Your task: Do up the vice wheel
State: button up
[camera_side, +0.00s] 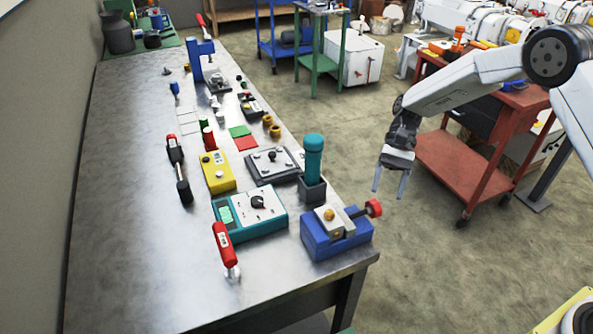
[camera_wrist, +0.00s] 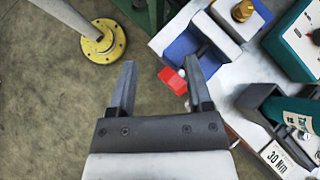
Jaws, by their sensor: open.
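The vice is a blue block (camera_side: 336,238) with grey jaws at the near right corner of the bench. Its red wheel (camera_side: 374,208) sticks out on a rod to the right, past the bench edge. In the wrist view the red wheel (camera_wrist: 172,81) lies between the fingertips in the picture, nearer the right one, with the blue vice body (camera_wrist: 192,50) beyond. My gripper (camera_side: 390,194) is open and empty, with its fingers pointing down. In the side view it hangs off the bench, above and right of the wheel, apart from it.
A teal-handled tool stands in a dark holder (camera_side: 312,188) behind the vice. A teal meter box (camera_side: 250,212) and a red-handled tool (camera_side: 226,248) lie to the left. A red cart (camera_side: 470,165) stands behind my arm. The floor between bench and cart is clear.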

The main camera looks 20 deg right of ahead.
aim_at(375, 201)
jog(key=n+h, duration=0.1)
jog(key=w+n+h, duration=0.1)
jog(key=n+h, duration=0.1)
jog(key=shift+w+a, duration=0.2)
jog(key=shift+a, duration=0.15)
jog(key=w+n+h, duration=0.1)
jog(key=n+t+h, duration=0.1)
jog(key=n, duration=0.1)
jog(key=shift+w+a+r+h, duration=0.15)
jog(key=shift+w+a+h, duration=0.05)
jog(key=shift+w+h, duration=0.2)
jog(key=shift+w+a+r+n+t+h, duration=0.15)
jog(key=shift+w+r+n+t+h, duration=0.1)
jog(key=shift+w+n+t+h, duration=0.45)
jog(key=shift+s+f, duration=0.1)
jog(key=shift+s, duration=0.05)
jog(key=shift+x, duration=3.8)
jog(key=shift+s, duration=0.1)
grip_shut()
